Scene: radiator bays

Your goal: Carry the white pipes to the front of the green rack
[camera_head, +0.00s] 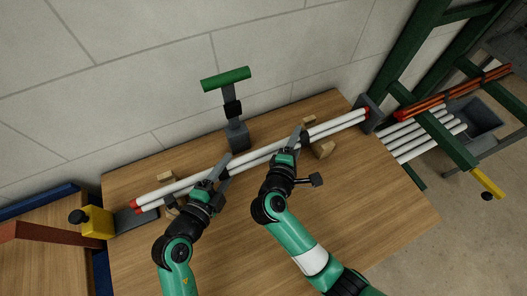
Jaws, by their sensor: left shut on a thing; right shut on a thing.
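Two long white pipes (252,156) with red ends lie side by side across the wooden table, slanting up to the right. My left gripper (218,172) is shut on the pipes left of their middle. My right gripper (296,143) is shut on them right of the middle. I cannot tell whether the pipes touch their supports or are slightly raised. The green rack (408,62) stands at the right, with several white pipes (425,135) and orange-red pipes (455,91) on it.
The wooden table (365,205) has free room at its front right. Small wooden blocks (324,150) sit near the pipes. A grey post with a green crossbar (226,78) stands behind them. A yellow block (97,222) is at the left, and a grey bin (474,118) at the right.

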